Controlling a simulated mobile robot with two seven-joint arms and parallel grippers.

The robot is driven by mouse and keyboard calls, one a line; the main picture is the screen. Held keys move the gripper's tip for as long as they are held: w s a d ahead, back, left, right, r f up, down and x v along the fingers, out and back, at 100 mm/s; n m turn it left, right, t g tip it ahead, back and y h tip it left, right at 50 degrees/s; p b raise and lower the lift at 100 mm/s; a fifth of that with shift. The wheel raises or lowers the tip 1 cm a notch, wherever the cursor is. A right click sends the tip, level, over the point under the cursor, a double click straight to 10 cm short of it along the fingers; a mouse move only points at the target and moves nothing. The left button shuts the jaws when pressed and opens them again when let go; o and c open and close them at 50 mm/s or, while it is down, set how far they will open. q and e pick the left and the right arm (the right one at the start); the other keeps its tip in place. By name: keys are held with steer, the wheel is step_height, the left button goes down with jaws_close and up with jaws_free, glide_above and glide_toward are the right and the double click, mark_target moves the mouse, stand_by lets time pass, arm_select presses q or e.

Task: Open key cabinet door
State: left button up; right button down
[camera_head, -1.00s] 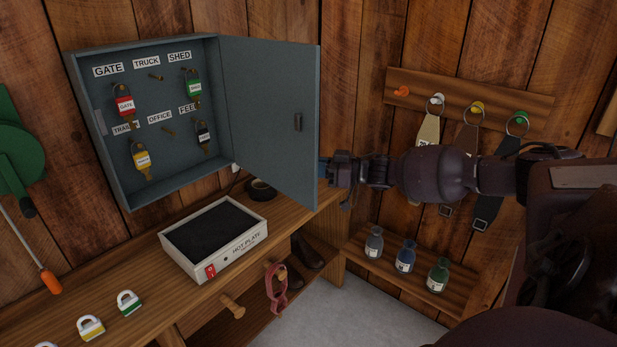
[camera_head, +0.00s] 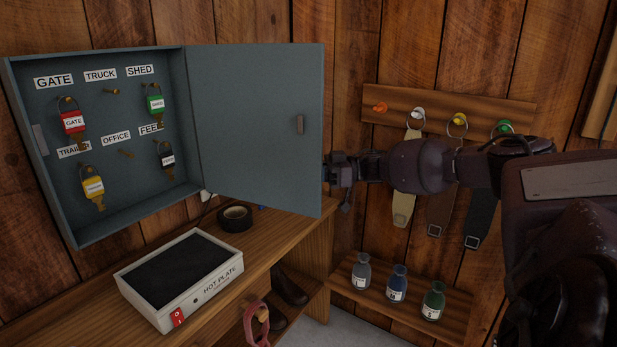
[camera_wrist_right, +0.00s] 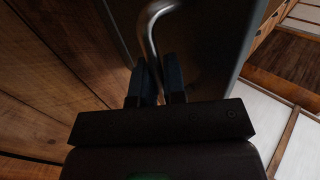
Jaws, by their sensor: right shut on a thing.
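The grey key cabinet (camera_head: 120,205) hangs on the wood wall at the left, with its inside showing. The head view does not show the handle. My left gripper is not in view.
Tagged keys hang inside the cabinet, including a red one (camera_head: 73,122) and a yellow one (camera_head: 93,187). A hot plate (camera_head: 220,278) and a dark tape roll (camera_head: 235,218) sit on the bench below. Straps hang from a rack (camera_head: 390,104); bottles (camera_head: 397,284) stand on a low shelf.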

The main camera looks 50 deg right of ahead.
steer(key=shift+r, duration=0.1)
steer(key=c, duration=1.2)
jaws_free()
steer(key=shift+w, duration=0.1)
steer(key=v, duration=1.1)
steer(key=shift+p, duration=0.4)
steer(key=shift+a, duration=0.1)
